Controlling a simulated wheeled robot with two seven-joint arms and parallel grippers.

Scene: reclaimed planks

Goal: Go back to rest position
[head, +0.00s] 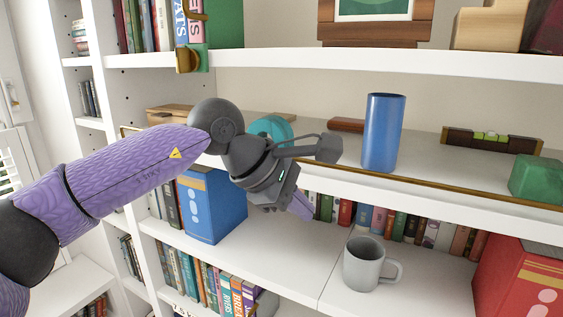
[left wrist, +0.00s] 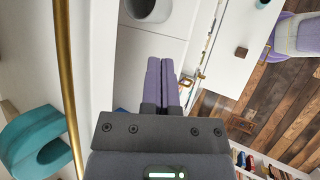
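My left arm reaches in from the left in the head view, in front of the bookcase. My left gripper (head: 301,208) points down and to the right, in front of the middle shelf's edge. In the left wrist view its two purple fingers (left wrist: 161,82) lie side by side, shut, with nothing visible between them. A grey mug (head: 362,266) stands upright on the lower shelf, right of the gripper and apart from it. The mug's rim also shows at the top of the left wrist view (left wrist: 149,10). My right gripper is not in view.
A blue cylinder (head: 382,133), a teal object (head: 271,127) and a green block (head: 537,181) stand on the middle shelf behind a brass rail (head: 450,190). A blue box file (head: 214,205) and a red one (head: 520,282) stand on the lower shelf. Wooden floor (left wrist: 285,105) shows below.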

